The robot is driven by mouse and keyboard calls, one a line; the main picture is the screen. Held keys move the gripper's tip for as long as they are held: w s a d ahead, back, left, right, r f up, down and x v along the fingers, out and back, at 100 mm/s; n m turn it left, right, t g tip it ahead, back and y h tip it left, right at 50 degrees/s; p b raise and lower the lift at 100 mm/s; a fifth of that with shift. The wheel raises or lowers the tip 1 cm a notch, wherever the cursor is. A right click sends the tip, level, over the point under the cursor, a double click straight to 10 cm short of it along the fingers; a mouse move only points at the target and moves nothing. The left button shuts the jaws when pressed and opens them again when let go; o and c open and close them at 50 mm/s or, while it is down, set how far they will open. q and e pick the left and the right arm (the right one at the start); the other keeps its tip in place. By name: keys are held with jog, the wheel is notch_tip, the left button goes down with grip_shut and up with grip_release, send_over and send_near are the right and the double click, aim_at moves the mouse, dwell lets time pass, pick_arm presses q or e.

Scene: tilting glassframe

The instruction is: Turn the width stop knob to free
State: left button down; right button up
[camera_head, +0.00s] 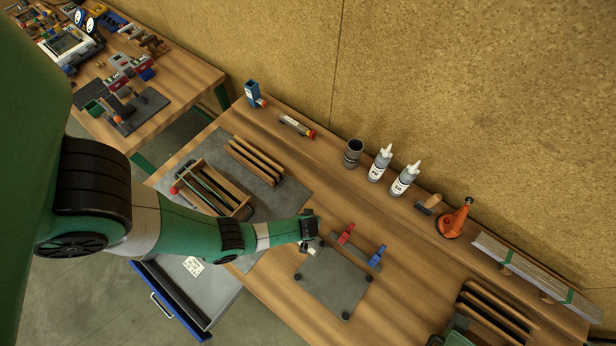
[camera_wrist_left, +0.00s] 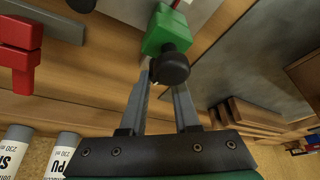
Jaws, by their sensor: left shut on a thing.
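The black round knob (camera_wrist_left: 170,68) sits on a green block (camera_wrist_left: 166,28) in the left wrist view. I take it to be the width stop knob, though no markings on it are readable. My left gripper (camera_wrist_left: 168,82) has its two fingers on either side of the knob and is shut on it. In the head view my left gripper (camera_head: 308,246) is at the upper left corner of a grey plate (camera_head: 330,283), and the arm hides the knob and block there. My right gripper is not in view.
A red clamp (camera_head: 346,234) and a blue clamp (camera_head: 377,256) stand along the plate's back edge. Two white bottles (camera_head: 380,163) and a dark cup (camera_head: 353,153) stand farther back. A wooden rack (camera_head: 213,188) lies left.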

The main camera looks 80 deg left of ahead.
pick_arm(q)
jog(key=shift+n+g+p, duration=0.35)
jog(key=shift+n+g, duration=0.15)
jog(key=shift+n, duration=0.6)
jog(key=shift+w, duration=0.1)
jog(key=c, duration=0.9)
grip_release()
